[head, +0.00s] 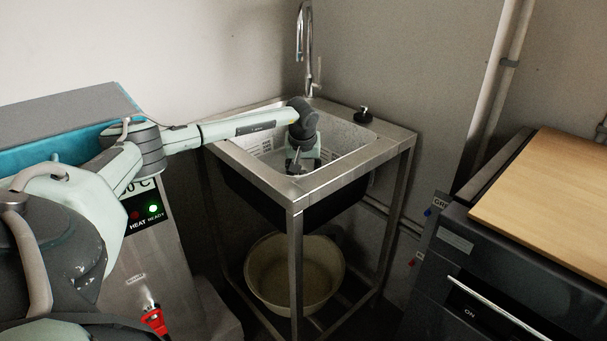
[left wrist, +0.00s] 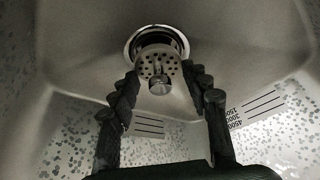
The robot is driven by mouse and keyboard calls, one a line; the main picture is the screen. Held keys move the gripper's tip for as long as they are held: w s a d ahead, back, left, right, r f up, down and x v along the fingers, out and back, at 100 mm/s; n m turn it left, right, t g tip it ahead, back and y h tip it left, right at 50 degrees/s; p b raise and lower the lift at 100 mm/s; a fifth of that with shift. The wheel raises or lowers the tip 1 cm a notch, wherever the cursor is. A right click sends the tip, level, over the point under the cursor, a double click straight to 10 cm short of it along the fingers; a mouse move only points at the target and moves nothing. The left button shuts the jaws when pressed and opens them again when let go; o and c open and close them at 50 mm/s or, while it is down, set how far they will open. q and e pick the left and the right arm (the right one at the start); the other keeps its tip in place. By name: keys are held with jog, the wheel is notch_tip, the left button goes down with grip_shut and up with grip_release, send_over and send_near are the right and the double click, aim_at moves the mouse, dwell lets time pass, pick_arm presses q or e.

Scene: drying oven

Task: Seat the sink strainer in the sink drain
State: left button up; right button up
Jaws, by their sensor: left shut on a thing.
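The sink strainer (left wrist: 157,63) is a round metal disc with small holes and a knob, seen in the left wrist view. My left gripper (left wrist: 161,82) is shut on the strainer, which sits between its two dark fingertips. The sink drain (left wrist: 160,36), a metal ring around a dark hole, lies just beyond the strainer. The strainer overlaps the drain's near edge in this view; I cannot tell whether they touch. In the head view my left gripper (head: 299,164) reaches down into the sink basin (head: 346,138). My right gripper is not in view.
The sink's steel rim (head: 270,186) surrounds the basin. A tall faucet (head: 300,35) stands at the back, and a small black object (head: 363,115) sits on the right rear rim. A cream bucket (head: 262,285) is underneath. A dark cabinet (head: 475,265) with a wooden top stands right.

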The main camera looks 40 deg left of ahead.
pick_arm(q)
jog(key=shift+f+b, duration=0.5)
jog(key=shift+f, duration=0.45)
dwell(0.4)
jog(key=o, duration=1.3)
jog(key=shift+f, duration=0.1)
jog(key=shift+o, duration=0.2)
jog(key=v, duration=1.2)
jog(key=shift+w, duration=0.1)
